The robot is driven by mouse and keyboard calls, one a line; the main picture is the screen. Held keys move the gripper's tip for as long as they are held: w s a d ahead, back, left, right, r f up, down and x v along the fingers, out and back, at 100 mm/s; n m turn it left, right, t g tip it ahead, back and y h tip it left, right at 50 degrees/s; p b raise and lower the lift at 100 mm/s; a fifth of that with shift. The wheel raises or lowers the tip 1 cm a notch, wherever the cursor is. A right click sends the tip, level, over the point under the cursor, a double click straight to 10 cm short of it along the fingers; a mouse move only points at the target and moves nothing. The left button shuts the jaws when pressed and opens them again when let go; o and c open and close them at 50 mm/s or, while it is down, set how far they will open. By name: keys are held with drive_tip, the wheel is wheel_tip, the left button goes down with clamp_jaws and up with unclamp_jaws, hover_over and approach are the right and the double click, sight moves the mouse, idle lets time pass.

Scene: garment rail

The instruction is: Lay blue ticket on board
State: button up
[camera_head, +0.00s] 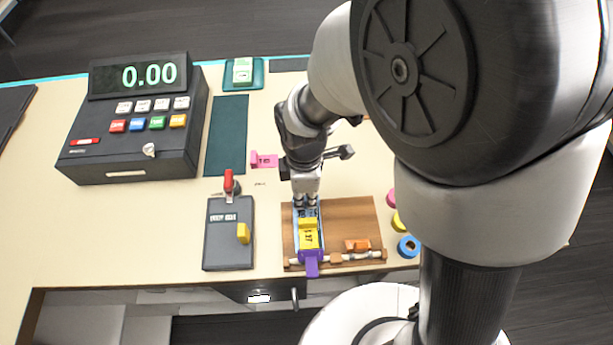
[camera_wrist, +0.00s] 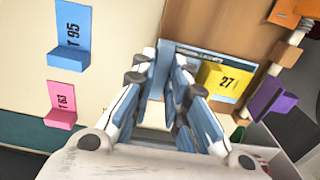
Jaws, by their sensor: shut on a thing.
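My gripper (camera_head: 306,204) is over the left part of the brown wooden board (camera_head: 350,215), pointing down. Its fingers are closed around a small light-blue piece (camera_wrist: 165,68), mostly hidden by them; I cannot tell whether it is a ticket. A yellow ticket marked 27 (camera_head: 309,238) lies on the board just beyond the fingertips, also seen in the wrist view (camera_wrist: 228,82). It sits within a light-blue-edged area. A blue ticket marked 95 (camera_wrist: 72,32) is on the tabletop off the board in the wrist view; the arm seems to hide it in the head view.
A pink ticket (camera_head: 263,160) is left of my gripper. A purple piece (camera_head: 311,262) and an orange one (camera_head: 357,245) are at the rail (camera_head: 370,255) along the board's front edge.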

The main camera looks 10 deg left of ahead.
drive_tip(key=o, duration=0.8)
drive_tip(key=shift+o, duration=0.4)
drive_tip(key=o, duration=0.4)
drive_tip(key=shift+o, duration=0.2)
drive_tip(key=shift+r, duration=0.1)
drive_tip(key=shift+r+p, duration=2.1)
drive_tip(key=shift+r, duration=0.35)
